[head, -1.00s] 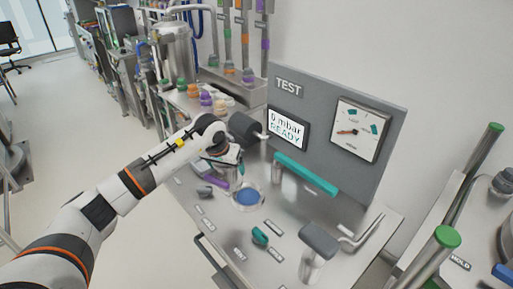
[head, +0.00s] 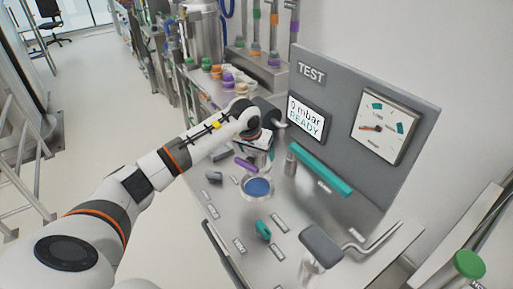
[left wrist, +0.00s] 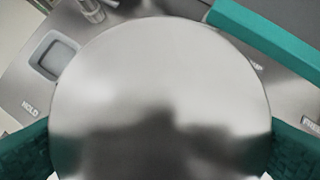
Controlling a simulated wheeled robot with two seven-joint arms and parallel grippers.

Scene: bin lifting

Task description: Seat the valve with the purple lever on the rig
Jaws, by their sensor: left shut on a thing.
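My left gripper (head: 256,150) reaches in from the left over the test bench, partly hidden behind its own wrist. It is shut on the valve with the purple lever (head: 246,166); the lever sticks out below the gripper. In the left wrist view, a round metal face of the valve (left wrist: 160,85) fills the middle between two teal finger pads. The rig is the steel bench (head: 222,208) with a grey TEST panel (head: 340,90). A round blue-centred seat (head: 257,187) in a pale ring lies just below the held valve in the picture. The valve's underside is hidden.
A teal bar (head: 320,168) runs before the panel. The screen (head: 307,119) reads 0 mbar READY. A small teal part (head: 263,229), a grey part (head: 213,177) and a grey-headed handle (head: 322,246) are on the bench. Coloured caps (head: 230,80) stand behind.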

